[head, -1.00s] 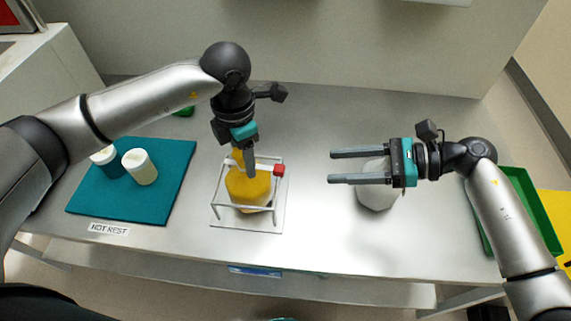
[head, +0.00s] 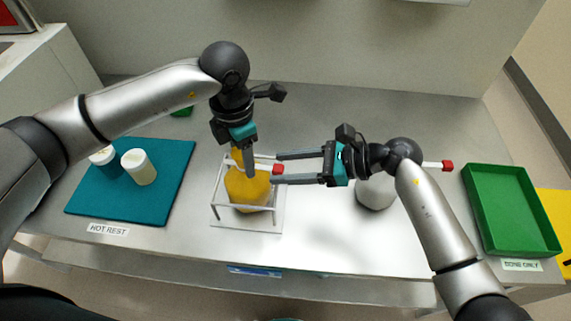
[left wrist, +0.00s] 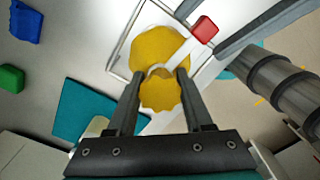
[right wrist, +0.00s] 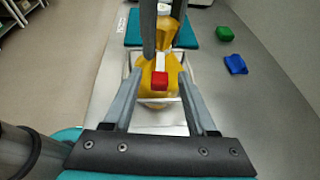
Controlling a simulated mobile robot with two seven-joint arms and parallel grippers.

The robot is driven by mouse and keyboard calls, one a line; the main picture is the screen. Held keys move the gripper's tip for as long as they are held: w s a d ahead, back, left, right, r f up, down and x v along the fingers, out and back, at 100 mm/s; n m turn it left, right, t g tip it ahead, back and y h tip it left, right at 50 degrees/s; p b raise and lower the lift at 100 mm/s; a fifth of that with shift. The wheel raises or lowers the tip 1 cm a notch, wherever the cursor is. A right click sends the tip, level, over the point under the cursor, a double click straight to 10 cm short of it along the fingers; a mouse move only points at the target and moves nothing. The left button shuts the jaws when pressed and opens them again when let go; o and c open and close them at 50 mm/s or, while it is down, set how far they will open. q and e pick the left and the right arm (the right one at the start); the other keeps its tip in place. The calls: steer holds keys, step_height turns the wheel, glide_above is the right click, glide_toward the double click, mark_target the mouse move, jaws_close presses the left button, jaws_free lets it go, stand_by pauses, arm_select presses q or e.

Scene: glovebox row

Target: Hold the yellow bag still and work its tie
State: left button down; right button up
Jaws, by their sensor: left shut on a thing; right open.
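The yellow bag (head: 247,190) stands inside a white wire frame (head: 216,211) on the steel bench. My left gripper (head: 249,170) comes down from above and is shut on the bag's gathered neck, also seen in the left wrist view (left wrist: 160,74). A white tie with a red tab (head: 278,169) sticks out to the right from the neck; it also shows in the right wrist view (right wrist: 159,80). My right gripper (head: 274,168) is open and level, its fingertips on either side of the red tab. I cannot tell whether they touch it.
A pale bag (head: 377,192) stands under my right arm; another red tab (head: 447,166) shows beyond that arm. The teal mat (head: 110,205) with two white-lidded jars is at left. A green tray (head: 512,210) is at right. The front middle of the bench is clear.

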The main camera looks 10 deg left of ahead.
steer(key=shift+a+f, duration=0.1)
steer(key=shift+a, duration=0.05)
jaws_close()
stand_by(0.4)
stand_by(1.0)
